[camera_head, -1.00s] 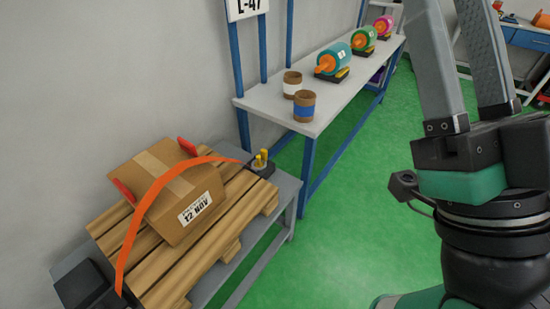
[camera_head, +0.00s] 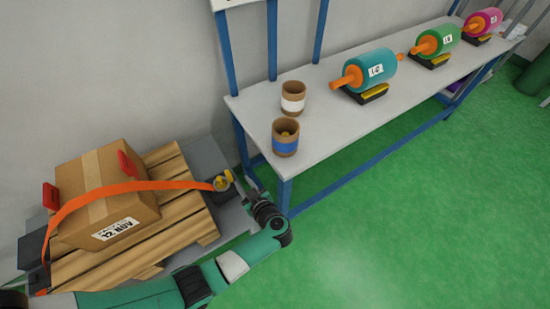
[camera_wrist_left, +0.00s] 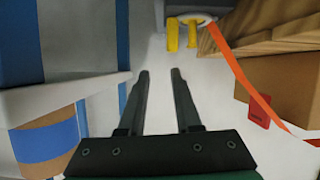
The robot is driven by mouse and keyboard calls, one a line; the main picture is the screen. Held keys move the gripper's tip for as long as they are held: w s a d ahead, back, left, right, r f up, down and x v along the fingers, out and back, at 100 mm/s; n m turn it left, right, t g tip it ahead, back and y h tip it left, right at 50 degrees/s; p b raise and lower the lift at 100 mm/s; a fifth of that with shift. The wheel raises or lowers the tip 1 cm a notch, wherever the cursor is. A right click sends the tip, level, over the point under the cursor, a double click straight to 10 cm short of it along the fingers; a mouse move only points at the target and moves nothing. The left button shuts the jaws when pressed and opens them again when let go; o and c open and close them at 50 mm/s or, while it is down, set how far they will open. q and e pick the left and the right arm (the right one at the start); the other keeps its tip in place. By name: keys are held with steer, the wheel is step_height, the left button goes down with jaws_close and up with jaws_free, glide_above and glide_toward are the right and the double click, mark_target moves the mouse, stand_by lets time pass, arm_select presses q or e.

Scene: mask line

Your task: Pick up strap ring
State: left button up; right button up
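The strap ring (camera_head: 221,183) is a small pale ring at the right end of the orange strap (camera_head: 140,186), by yellow prongs on a dark block at the pallet's corner. My left gripper (camera_head: 243,186) is just right of the block, apart from the ring. In the wrist view its fingers (camera_wrist_left: 159,72) are spread with nothing between them, pointing towards the prongs. My right gripper is out of view.
A cardboard box (camera_head: 105,195) with red corner guards sits on a wooden pallet (camera_head: 180,200) under the strap. A grey bench (camera_head: 335,125) with blue legs stands close to my left gripper and carries two brown cups (camera_head: 285,138) and several coloured rollers (camera_head: 372,68).

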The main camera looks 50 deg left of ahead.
mark_target(229, 176)
arm_select(q)
steer(key=shift+m, duration=0.5)
steer(key=a+f, duration=0.1)
steer(key=s+a+f+b, duration=0.1)
steer(key=a, duration=0.1)
steer(key=a+f+b, duration=0.1)
steer(key=shift+s+a+f, duration=0.15)
steer(key=shift+s+a, duration=0.1)
steer(key=shift+w+a, duration=0.1)
steer(key=shift+a, duration=0.05)
steer(key=b+x, duration=0.3)
steer(key=x, duration=0.2)
steer(key=shift+a+f+b, duration=0.1)
steer(key=shift+f+b, duration=0.05)
steer(key=shift+b, duration=0.25)
steer(key=shift+a, duration=0.25)
steer(key=shift+w, duration=0.1)
jaws_close()
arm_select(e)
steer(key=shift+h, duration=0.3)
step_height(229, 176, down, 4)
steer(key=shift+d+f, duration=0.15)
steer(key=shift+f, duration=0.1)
